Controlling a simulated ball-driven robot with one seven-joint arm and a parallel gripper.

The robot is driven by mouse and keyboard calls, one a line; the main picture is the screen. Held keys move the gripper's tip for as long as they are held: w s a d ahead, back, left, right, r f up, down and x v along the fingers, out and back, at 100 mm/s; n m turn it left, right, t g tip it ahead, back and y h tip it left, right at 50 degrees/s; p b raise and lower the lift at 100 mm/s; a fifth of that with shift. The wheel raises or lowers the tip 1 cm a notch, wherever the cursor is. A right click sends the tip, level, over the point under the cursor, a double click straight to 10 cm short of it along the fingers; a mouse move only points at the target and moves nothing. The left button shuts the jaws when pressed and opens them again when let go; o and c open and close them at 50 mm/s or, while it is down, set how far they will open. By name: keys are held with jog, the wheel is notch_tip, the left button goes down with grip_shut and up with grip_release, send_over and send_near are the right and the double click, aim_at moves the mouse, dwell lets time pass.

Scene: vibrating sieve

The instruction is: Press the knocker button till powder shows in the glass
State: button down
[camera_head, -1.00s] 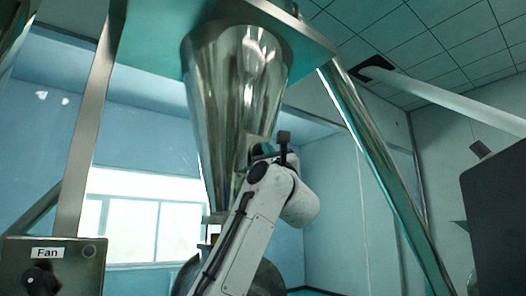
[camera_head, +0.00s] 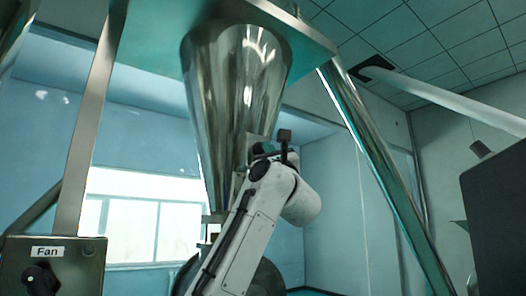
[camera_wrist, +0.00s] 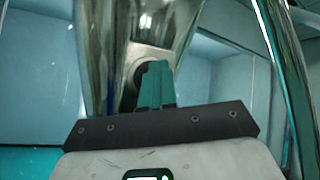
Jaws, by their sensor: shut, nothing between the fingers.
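The tall steel hopper cone (camera_head: 235,85) hangs in the middle of the head view. A plate with a dark round part (camera_wrist: 140,76), which looks like the knocker button, sits on the cone in the wrist view. My gripper (camera_wrist: 158,68) is shut and empty, its teal fingertips overlapping the round part's right side. I cannot tell whether they touch it. In the head view my arm hides the fingertips and most of the button. A small pale section (camera_head: 212,229) below the cone may be the glass; my arm partly covers it, and powder cannot be made out.
A grey control box labelled Fan (camera_head: 70,262) with a black knob stands at lower left. Steel frame legs (camera_head: 385,170) slope down on both sides of the cone. A dark panel (camera_head: 500,220) fills the right edge. Open space lies between the cone and the right leg.

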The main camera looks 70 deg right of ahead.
jog(key=shift+s+a+f, duration=0.1)
jog(key=shift+s+a, duration=0.3)
jog(key=shift+s, duration=0.25)
jog(key=shift+s, duration=0.1)
jog(key=shift+s+a+b, duration=0.25)
jog(key=shift+s+a, duration=0.2)
jog(key=shift+s, duration=0.25)
jog(key=shift+s+a+b, duration=0.3)
jog(key=shift+s+a, duration=0.1)
jog(key=shift+s, duration=0.25)
jog(key=shift+s+a+b, duration=0.25)
jog(key=shift+s+a, duration=0.2)
jog(key=shift+s, duration=0.25)
